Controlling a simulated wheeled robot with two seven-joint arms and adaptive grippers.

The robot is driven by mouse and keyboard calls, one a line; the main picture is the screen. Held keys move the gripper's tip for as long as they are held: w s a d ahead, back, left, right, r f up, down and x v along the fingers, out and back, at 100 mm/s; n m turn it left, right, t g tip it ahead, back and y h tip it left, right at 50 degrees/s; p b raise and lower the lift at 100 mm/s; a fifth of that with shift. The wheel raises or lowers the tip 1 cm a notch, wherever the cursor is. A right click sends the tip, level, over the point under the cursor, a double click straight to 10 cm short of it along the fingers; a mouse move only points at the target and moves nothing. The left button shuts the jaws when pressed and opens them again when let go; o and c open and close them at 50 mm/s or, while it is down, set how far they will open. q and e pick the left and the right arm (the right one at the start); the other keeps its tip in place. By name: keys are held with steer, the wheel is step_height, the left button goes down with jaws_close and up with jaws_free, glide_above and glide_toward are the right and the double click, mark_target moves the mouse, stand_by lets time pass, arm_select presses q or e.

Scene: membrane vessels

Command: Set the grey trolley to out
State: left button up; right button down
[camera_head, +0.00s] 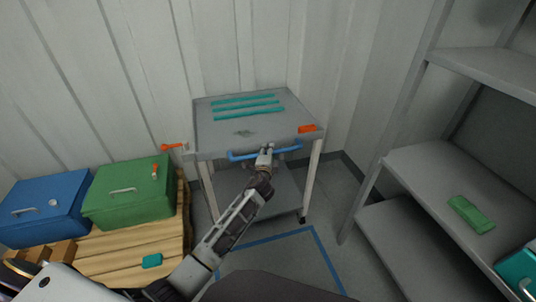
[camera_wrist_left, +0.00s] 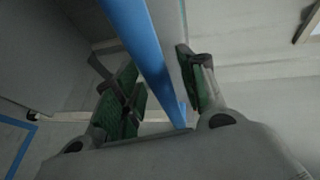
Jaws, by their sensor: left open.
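The grey trolley (camera_head: 205,136) stands against the back wall in the head view, with teal strips and an orange block (camera_head: 307,129) on its top. A blue handle bar (camera_head: 240,156) runs along its front edge. My left gripper (camera_head: 266,150) is at the middle of this bar. In the left wrist view the blue bar (camera_wrist_left: 138,38) passes between the open fingers of my left gripper (camera_wrist_left: 168,98), which have green pads. I cannot tell whether either pad touches the bar. My right gripper is not in view.
A blue outline (camera_head: 327,258) marks the floor in front of the trolley. A wooden pallet (camera_head: 110,252) with a blue box (camera_head: 45,208) and a green box (camera_head: 130,190) is at left. A grey shelf unit (camera_head: 425,165) stands at right, holding a green block (camera_head: 470,214).

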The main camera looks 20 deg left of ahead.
arm_select(q)
jaws_close()
